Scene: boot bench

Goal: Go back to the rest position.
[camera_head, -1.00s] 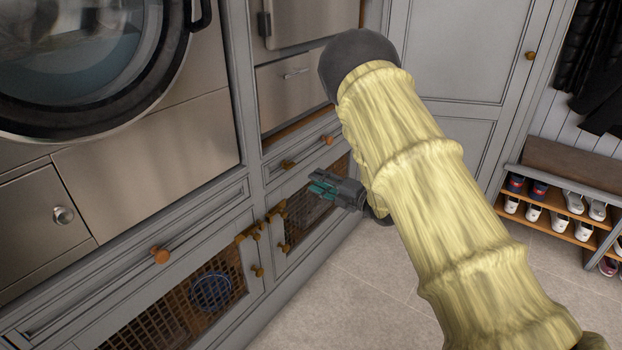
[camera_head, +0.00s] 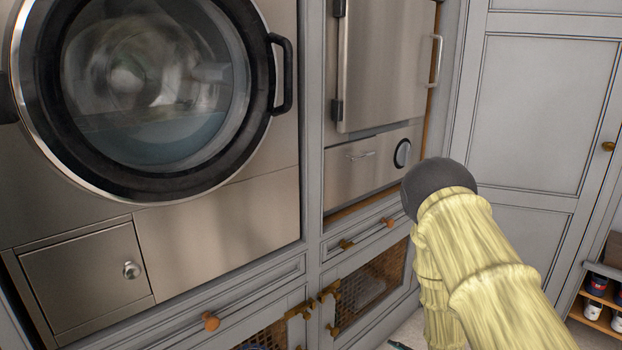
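My arm, in a pale yellow ribbed sleeve with a dark rounded joint, rises from the bottom right of the head view. Only a small dark teal tip of my gripper (camera_head: 399,346) shows at the bottom edge, left of the sleeve. The rest of my gripper is out of the picture, so its opening and anything in it are hidden.
A front-loading washer (camera_head: 150,90) fills the left. A steel cabinet (camera_head: 385,65) stands beside it, above a drawer and a lattice-front door (camera_head: 370,285). A tall grey door (camera_head: 540,110) is behind my arm. A shoe rack (camera_head: 598,300) is at the right edge.

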